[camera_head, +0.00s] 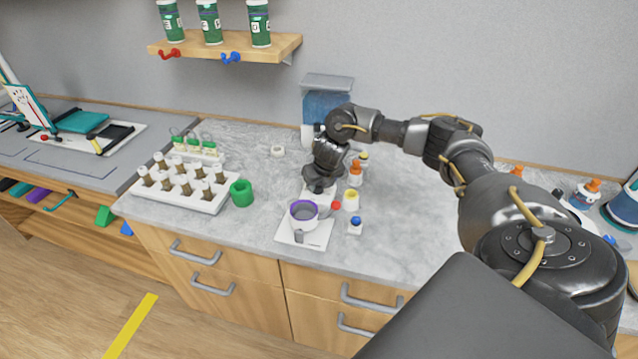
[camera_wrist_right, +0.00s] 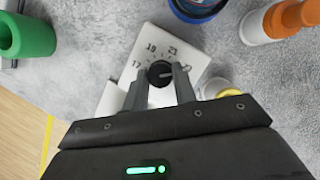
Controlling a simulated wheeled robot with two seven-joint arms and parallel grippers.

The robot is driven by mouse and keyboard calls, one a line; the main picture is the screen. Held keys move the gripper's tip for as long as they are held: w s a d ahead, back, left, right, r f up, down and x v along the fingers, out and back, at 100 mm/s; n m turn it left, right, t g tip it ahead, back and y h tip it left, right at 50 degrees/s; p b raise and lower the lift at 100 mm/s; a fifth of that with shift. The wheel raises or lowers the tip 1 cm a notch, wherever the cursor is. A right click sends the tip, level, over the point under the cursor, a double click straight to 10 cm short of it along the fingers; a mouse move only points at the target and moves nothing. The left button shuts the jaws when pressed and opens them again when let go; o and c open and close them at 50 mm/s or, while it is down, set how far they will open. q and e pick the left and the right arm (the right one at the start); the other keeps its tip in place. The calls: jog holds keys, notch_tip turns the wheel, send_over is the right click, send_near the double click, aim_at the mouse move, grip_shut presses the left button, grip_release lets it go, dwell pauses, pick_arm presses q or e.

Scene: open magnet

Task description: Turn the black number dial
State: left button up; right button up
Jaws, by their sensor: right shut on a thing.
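The black number dial (camera_wrist_right: 160,73) shows in the right wrist view as a round knob on a white plate (camera_wrist_right: 152,36). The numbers 17, 19, 21 and 23 are printed around it. My right gripper (camera_wrist_right: 161,80) is shut on the dial, one finger on each side. In the head view my right gripper (camera_head: 319,184) points down at the counter behind a purple-rimmed cup (camera_head: 303,212), and it hides the dial there. My left gripper is not in view.
An orange-capped bottle (camera_head: 355,174) and a yellow-capped vial (camera_head: 351,200) stand close to the right of my gripper. A blue container (camera_head: 328,106) stands behind it. A green ring (camera_head: 241,193) and a white vial rack (camera_head: 205,203) are to the left.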

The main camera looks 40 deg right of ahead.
jog(key=shift+w, duration=0.1)
jog(key=o, duration=1)
jog(key=b+v, duration=0.1)
jog(key=v, duration=0.4)
jog(key=p+v, duration=0.1)
jog(key=v, duration=0.5)
jog(key=shift+f+p, duration=0.1)
jog(key=shift+p, duration=0.2)
jog(key=shift+d, duration=0.1)
